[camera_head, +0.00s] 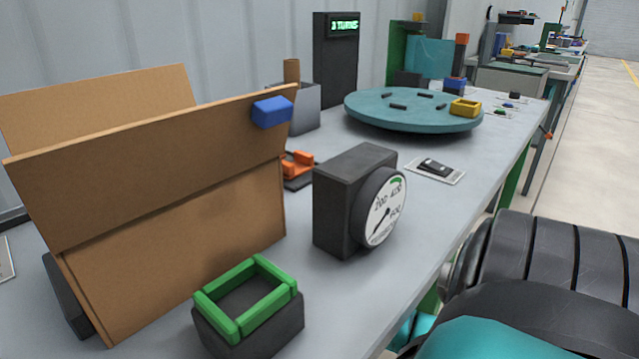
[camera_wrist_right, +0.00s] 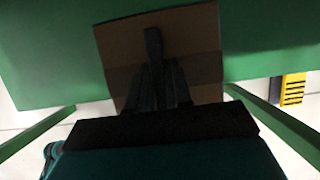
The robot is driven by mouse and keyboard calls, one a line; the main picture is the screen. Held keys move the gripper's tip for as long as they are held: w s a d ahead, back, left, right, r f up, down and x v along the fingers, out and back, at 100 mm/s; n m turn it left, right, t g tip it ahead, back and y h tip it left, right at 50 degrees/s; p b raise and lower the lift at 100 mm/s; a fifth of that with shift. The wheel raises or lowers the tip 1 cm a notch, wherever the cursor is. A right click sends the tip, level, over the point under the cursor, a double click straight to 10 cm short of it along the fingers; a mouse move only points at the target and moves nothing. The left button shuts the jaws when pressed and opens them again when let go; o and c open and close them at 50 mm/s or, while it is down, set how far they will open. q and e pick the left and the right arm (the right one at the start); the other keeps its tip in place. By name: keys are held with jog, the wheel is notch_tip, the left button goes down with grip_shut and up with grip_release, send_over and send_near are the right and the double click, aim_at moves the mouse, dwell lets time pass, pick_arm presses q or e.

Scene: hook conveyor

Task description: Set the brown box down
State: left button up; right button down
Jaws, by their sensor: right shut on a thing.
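In the right wrist view, a brown box (camera_wrist_right: 195,45) with a darker band across it is at the fingers of my right gripper (camera_wrist_right: 154,60). The gripper is shut on it. The dark fingers cover the middle of the box, so the exact grip is hard to see. The box appears in front of a green surface (camera_wrist_right: 50,60). In the head view, the right gripper and this box are not visible; only my right arm shows at the bottom right. My left gripper is in neither view.
The grey table (camera_head: 440,215) holds a large open cardboard carton (camera_head: 185,210), a green frame (camera_head: 235,320) on a dark block, a pressure gauge (camera_head: 345,195), an orange part (camera_head: 298,165) and a teal turntable (camera_head: 410,115). A blue block (camera_head: 272,112) is at the carton's flap.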

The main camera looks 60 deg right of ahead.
jog(key=shift+w+f, duration=0.2)
jog(key=shift+f, duration=0.05)
jog(key=shift+f+b, duration=2.05)
jog(key=shift+f, duration=2.65)
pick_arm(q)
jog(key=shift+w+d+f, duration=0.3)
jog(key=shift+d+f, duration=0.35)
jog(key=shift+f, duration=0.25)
pick_arm(e)
jog(key=shift+r, duration=0.1)
jog(key=c, duration=1.5)
grip_release()
jog(key=shift+f, duration=0.25)
jog(key=o, duration=0.5)
jog(key=shift+c, duration=0.2)
